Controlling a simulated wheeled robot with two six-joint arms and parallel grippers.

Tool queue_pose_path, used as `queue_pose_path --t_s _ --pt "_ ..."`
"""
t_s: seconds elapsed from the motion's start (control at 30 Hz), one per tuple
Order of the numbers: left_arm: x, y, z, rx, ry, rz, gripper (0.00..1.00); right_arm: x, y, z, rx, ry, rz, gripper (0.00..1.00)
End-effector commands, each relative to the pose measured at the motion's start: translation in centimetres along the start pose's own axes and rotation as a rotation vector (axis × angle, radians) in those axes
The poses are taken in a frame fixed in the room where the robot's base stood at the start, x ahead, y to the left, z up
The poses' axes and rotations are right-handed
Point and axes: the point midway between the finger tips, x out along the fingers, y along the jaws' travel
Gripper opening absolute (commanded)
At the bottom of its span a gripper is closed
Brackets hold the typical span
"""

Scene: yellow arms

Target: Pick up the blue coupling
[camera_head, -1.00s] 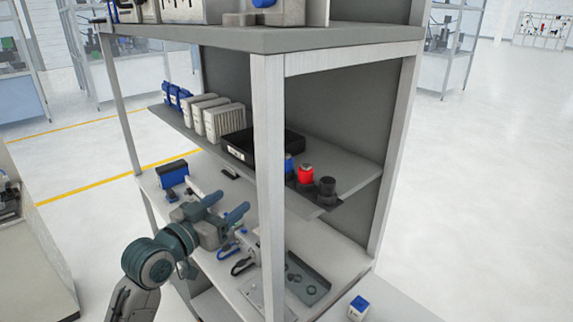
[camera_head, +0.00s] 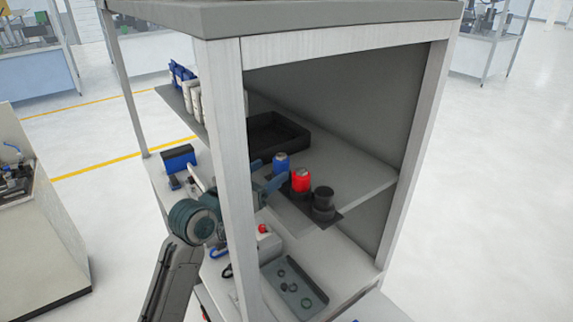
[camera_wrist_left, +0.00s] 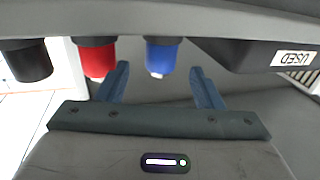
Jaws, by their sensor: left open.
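The blue coupling (camera_head: 281,163) stands on the middle shelf of the rack, behind a red coupling (camera_head: 301,181) and a black one (camera_head: 323,199). My left gripper (camera_head: 266,174) is open beside the shelf, its fingers pointing toward the blue coupling. A rack post partly hides my left arm. In the left wrist view, which looks upside down, the blue coupling (camera_wrist_left: 163,54) lies ahead of and between the spread fingers (camera_wrist_left: 160,70). I cannot tell whether it is fully within them. My right gripper is not in view.
A black bin (camera_head: 272,132) stands behind the couplings; its label reads "USED" in the wrist view (camera_wrist_left: 255,55). The rack post (camera_head: 232,150) stands close to my left arm. The lower shelf holds a grey tray (camera_head: 310,307) with rings. The shelf right of the couplings is clear.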

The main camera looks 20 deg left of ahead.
Motion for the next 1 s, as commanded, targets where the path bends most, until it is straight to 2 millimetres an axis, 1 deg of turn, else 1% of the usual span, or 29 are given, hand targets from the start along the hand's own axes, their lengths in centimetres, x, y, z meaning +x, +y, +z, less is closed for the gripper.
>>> queue_pose_path --t_s 0.03,0.1,0.2,0.27,0.37,0.5,0.6,0.7,0.9,0.97,1.0 --pt "0.9 0.0 0.1 -0.003 0.003 0.0 0.61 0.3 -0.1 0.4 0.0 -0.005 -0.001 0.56" --pt "1.9 0.0 0.0 -0.003 0.003 0.0 0.61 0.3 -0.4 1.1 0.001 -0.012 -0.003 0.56" --pt "2.7 0.0 0.0 -0.001 0.002 0.001 0.61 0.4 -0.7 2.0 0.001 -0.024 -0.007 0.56" --pt "3.0 0.0 0.0 -0.001 0.001 0.001 0.61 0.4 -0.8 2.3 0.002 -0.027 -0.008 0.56" --pt "4.1 0.0 -0.1 -0.002 0.002 0.001 0.61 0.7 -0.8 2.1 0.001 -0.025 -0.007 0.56" --pt "6.3 -0.1 -0.1 -0.002 0.002 0.001 0.61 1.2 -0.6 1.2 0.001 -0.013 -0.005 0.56" --pt "7.5 -0.1 -0.1 -0.002 0.001 0.0 0.61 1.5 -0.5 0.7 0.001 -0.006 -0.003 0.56" --pt "8.0 -0.1 -0.2 0.0 0.001 0.0 0.61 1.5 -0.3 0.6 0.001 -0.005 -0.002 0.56" --pt "8.1 -0.1 -0.2 0.0 0.0 0.0 0.61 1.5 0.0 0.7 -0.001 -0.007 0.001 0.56" --pt "8.1 -0.1 -0.2 0.0 0.0 0.0 0.51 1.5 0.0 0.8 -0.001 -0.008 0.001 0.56" --pt "8.1 -0.1 -0.2 0.0 0.0 0.0 0.43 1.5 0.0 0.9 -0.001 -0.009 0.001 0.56"
